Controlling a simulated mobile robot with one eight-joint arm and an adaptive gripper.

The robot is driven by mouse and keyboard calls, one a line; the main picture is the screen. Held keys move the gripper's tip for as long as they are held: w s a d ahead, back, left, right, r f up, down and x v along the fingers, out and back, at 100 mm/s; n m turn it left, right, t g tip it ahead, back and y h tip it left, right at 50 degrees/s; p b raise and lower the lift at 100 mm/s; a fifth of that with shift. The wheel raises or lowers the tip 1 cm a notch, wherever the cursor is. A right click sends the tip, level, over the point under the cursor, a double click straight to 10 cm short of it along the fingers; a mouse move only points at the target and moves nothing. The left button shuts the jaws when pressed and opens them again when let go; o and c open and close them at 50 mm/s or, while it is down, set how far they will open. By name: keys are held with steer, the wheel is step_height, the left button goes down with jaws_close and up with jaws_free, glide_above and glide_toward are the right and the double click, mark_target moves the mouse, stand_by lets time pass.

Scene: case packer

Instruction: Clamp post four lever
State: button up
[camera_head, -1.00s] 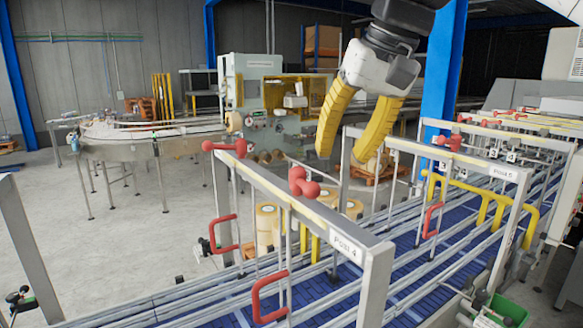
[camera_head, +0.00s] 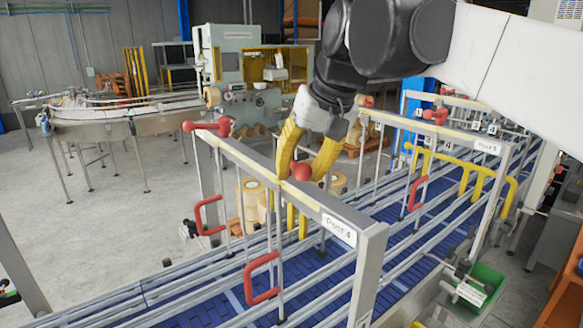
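The Post 4 frame (camera_head: 272,184) is a grey crossbar over the conveyor, with a "Post 4" label (camera_head: 339,231) at its near end. A red lever (camera_head: 301,172) with a round knob sits on top of its middle; the rest of this lever is mostly hidden. A second red lever (camera_head: 208,127) sits at the far left end of the bar. My gripper (camera_head: 303,172) points down at the middle lever. Its two yellow fingers are apart, one on each side of the red knob in this view. I cannot tell whether they touch it.
Red handles (camera_head: 262,278) hang on rods below the bar. The Post 5 frame (camera_head: 440,135) with more red levers stands behind to the right, near a yellow rail (camera_head: 460,165). The blue conveyor (camera_head: 315,275) runs beneath. Open floor lies at left.

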steer(key=shift+a, duration=0.1)
steer(key=shift+w, duration=0.15)
jaws_close()
